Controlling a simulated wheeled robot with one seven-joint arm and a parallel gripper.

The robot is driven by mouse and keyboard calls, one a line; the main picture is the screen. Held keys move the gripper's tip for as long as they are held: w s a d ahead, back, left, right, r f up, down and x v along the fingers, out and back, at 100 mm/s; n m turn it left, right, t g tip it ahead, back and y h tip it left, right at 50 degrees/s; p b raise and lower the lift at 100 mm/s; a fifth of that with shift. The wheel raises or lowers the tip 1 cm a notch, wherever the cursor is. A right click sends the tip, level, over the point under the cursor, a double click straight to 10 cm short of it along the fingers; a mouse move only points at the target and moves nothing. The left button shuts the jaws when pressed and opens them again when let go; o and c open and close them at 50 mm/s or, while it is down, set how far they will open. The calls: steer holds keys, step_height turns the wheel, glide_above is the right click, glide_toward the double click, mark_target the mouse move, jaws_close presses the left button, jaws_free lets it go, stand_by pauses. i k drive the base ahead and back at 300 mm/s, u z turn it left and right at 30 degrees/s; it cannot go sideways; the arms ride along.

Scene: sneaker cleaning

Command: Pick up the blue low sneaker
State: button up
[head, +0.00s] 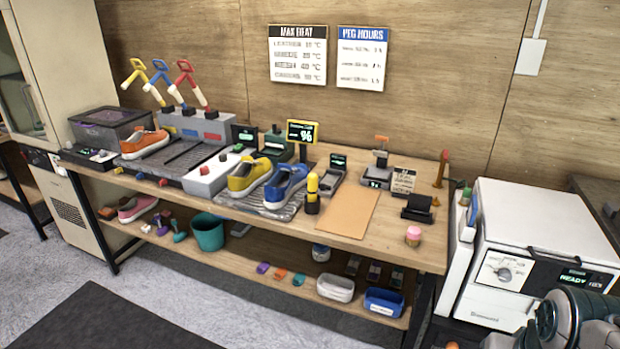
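The blue low sneaker (286,186) stands on a grey ribbed mat (262,207) on the workbench, with a white sole and its toe toward the front. A yellow low sneaker (249,176) stands close beside it on the left. A yellow and black upright tool (312,192) is just to its right and close to it. Dark grey parts of my arm (577,318) show at the bottom right corner, far from the sneaker. My gripper's fingers cannot be made out there.
The wooden workbench (380,240) also holds an orange sneaker (145,142) at left and a brown board (345,208) right of the blue sneaker. Small devices stand behind. A white machine (540,235) stands at right. A lower shelf (250,270) holds bins.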

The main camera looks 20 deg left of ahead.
mark_target(288, 180)
steer(key=u, duration=0.85)
steer(key=i, duration=0.8)
steer(key=u, duration=0.75)
steer(key=i, duration=0.7)
steer(key=z, duration=0.5)
steer(key=i, duration=0.55)
steer(key=z, duration=0.45)
